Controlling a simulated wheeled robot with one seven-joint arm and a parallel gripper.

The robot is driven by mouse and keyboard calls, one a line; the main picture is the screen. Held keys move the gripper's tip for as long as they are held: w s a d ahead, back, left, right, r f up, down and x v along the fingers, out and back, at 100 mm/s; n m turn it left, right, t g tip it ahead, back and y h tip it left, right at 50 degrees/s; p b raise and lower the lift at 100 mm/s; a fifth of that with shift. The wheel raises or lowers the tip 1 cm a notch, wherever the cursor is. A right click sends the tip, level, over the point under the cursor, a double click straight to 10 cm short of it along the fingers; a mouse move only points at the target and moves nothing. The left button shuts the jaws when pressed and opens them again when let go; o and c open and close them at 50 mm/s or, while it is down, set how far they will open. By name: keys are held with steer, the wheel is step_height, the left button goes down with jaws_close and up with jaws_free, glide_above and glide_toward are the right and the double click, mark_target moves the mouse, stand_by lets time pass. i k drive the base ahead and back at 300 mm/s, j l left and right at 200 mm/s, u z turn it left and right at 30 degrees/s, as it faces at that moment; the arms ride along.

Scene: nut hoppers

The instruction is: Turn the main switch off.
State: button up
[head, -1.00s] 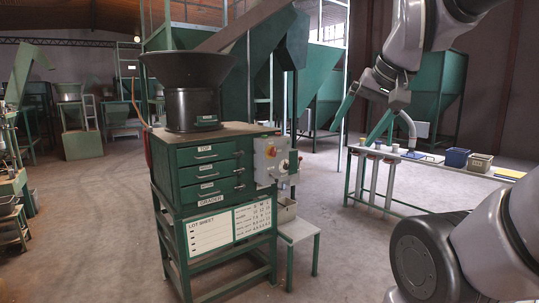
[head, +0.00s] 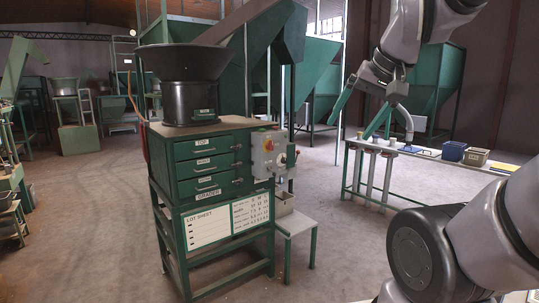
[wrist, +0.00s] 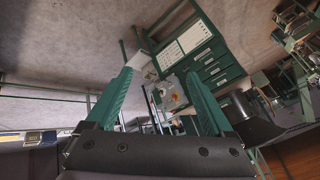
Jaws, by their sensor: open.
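A grey control box (head: 268,153) is mounted on the right side of the green grader cabinet (head: 225,160). It carries small red and yellow parts and a dark knob or handle at its right edge. The box also shows upside down in the wrist view (wrist: 172,93), between my fingers but well beyond them. Which part is the main switch, and its position, is too small to tell. My gripper (head: 362,113) has green fingers, spread apart and empty. It is in the air to the right of the box. Both fingers show in the wrist view (wrist: 160,78).
A black hopper (head: 185,62) stands on the cabinet. A low stool (head: 297,222) with a bin (head: 284,202) stands below the box. A bench (head: 435,158) with tubes and small bins is at right. Open floor lies between stool and bench.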

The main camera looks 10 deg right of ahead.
mark_target(270, 146)
steer(key=i+j, duration=0.1)
steer(key=i, duration=0.35)
steer(key=i+j+z, duration=0.1)
steer(key=i, duration=0.35)
steer(key=i+j, duration=0.15)
steer(key=i, duration=0.3)
steer(key=i+j+z, duration=0.1)
steer(key=i, duration=0.3)
